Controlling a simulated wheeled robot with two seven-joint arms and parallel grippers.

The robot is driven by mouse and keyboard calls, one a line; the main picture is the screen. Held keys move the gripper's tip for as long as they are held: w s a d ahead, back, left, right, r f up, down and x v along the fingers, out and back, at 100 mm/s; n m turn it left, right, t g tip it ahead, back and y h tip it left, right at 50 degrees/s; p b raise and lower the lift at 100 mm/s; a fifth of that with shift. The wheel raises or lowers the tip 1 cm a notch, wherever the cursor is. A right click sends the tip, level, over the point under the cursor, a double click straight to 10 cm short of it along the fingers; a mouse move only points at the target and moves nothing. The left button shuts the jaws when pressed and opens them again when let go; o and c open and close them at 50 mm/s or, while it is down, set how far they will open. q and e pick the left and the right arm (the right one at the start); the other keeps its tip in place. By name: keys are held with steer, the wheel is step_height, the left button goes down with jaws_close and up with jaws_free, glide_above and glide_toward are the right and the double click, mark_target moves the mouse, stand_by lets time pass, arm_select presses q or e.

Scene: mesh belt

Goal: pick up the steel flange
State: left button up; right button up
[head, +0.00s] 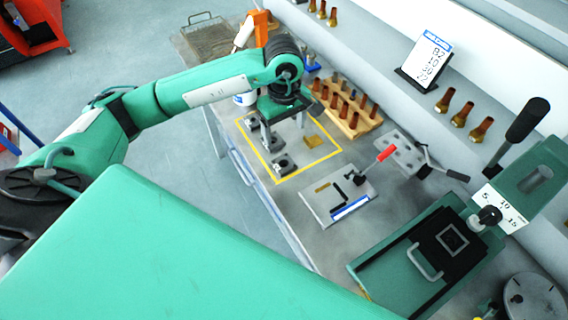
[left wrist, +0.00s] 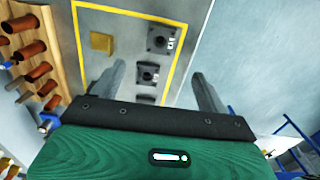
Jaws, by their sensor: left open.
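Several dark grey square steel flanges with raised round hubs lie flat inside a yellow outline on the bench. In the head view one flange (head: 285,164) is near the front corner and another (head: 252,123) is near the left edge. In the left wrist view one flange (left wrist: 160,39) is at the top and one (left wrist: 147,73) is between the fingers; a third (left wrist: 145,98) is partly hidden by the gripper body. My left gripper (head: 282,127) is above the outlined area, pointing down; its fingers are apart and empty in the left wrist view (left wrist: 158,72). My right gripper is not visible.
A brass square (head: 313,141) lies inside the outline. A wooden rack (head: 346,118) of copper-coloured pegs stands behind it. A plate with a red-handled clamp (head: 338,198) and a green press (head: 420,262) are to the right. A wire basket (head: 208,38) is at the far end.

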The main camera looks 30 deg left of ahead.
arm_select(q)
steer(key=p, duration=0.3)
glide_above(284, 165)
step_height(284, 165, down, 8)
steer(key=shift+f, duration=0.1)
step_height(284, 165, down, 4)
steer(key=p, duration=0.2)
steer(key=shift+f+p, duration=0.1)
steer(key=shift+p, duration=0.2)
steer(key=shift+f, duration=0.55)
steer(key=c, duration=1.3)
steer(key=shift+r, duration=0.1)
steer(key=shift+w+r, duration=0.1)
steer(key=shift+r, duration=0.4)
step_height(284, 165, up, 19)
steer(key=b, duration=0.6)
steer(key=s+d+f+m, duration=0.1)
steer(key=f+m, duration=0.2)
steer(key=m, duration=0.1)
steer(key=s+d+f+m, duration=0.1)
steer(key=s+f+m, duration=0.1)
steer(key=f+m, duration=0.1)
steer(key=s+d+f+m, duration=0.1)
steer(key=s+f+m, duration=0.1)
steer(key=m, duration=0.3)
steer(key=shift+d+f, duration=0.3)
steer(key=shift+f, duration=0.2)
